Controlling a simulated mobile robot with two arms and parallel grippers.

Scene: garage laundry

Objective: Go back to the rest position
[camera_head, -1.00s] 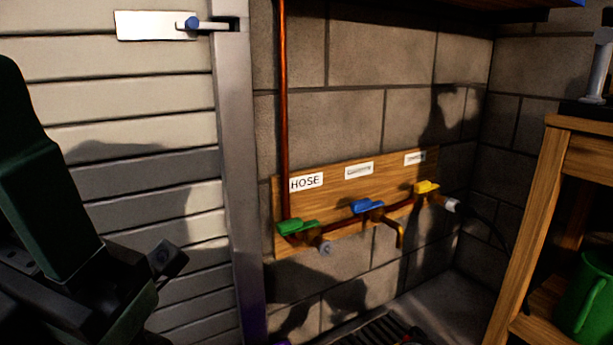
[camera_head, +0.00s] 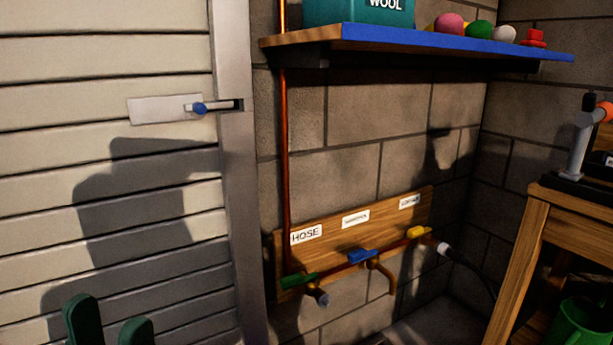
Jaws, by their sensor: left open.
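My left gripper (camera_head: 110,312) shows at the bottom left edge, only as two dark green fingertips standing apart. It is open, with nothing visible between the tips; the rest of it is below the frame. It is in front of the pale slatted door, left of the tap board, and apart from the taps. My right gripper is not in view.
A wooden board (camera_head: 330,226) on the block wall carries taps with green (camera_head: 298,280), blue (camera_head: 362,256) and yellow (camera_head: 417,232) handles. A blue-edged shelf (camera_head: 455,43) juts out above. A wooden bench (camera_head: 533,225) stands right. The door has a blue-knobbed bolt (camera_head: 199,107).

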